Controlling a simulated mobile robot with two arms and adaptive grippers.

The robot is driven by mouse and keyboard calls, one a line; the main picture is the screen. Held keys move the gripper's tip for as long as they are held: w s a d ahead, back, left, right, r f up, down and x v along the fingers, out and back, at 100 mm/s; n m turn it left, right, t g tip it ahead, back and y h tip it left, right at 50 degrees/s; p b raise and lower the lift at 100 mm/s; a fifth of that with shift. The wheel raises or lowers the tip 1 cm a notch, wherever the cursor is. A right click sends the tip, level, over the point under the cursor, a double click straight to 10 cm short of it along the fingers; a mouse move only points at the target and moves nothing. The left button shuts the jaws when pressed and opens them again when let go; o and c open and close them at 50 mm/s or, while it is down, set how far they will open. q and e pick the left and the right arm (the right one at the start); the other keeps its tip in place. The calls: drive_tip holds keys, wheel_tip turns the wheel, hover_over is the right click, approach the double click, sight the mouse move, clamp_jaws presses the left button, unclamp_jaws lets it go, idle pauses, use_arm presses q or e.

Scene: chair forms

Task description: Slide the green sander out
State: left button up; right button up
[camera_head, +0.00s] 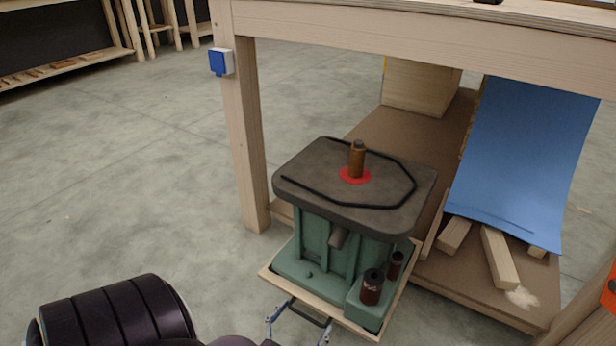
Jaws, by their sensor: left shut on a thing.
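The green sander (325,248) stands upright on a thin wooden sliding tray (268,279) at the workbench's lower level. It has a dark grey top with a black groove, a red ring and a brown spindle. The tray and the sander's near part stick out from under the bench. My left gripper (299,321) is at the bottom, at the tray's front edge, shut on the dark handle (311,314) there. The lower part of this gripper is cut off by the picture's edge. My right gripper is not in view.
A wooden bench leg (246,150) stands just left of the sander, with a blue box (220,62) on it. Right of the tray, a blue sheet (525,150) hangs over wood offcuts (498,258) on the lower shelf (415,122). The concrete floor at left is clear.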

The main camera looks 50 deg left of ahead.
use_arm(q)
drive_tip(key=shift+s+f, duration=0.1)
drive_tip(key=shift+s, duration=0.05)
drive_tip(key=o, duration=1.4)
drive_tip(key=shift+c, duration=0.2)
drive_tip(key=shift+r, duration=5.05)
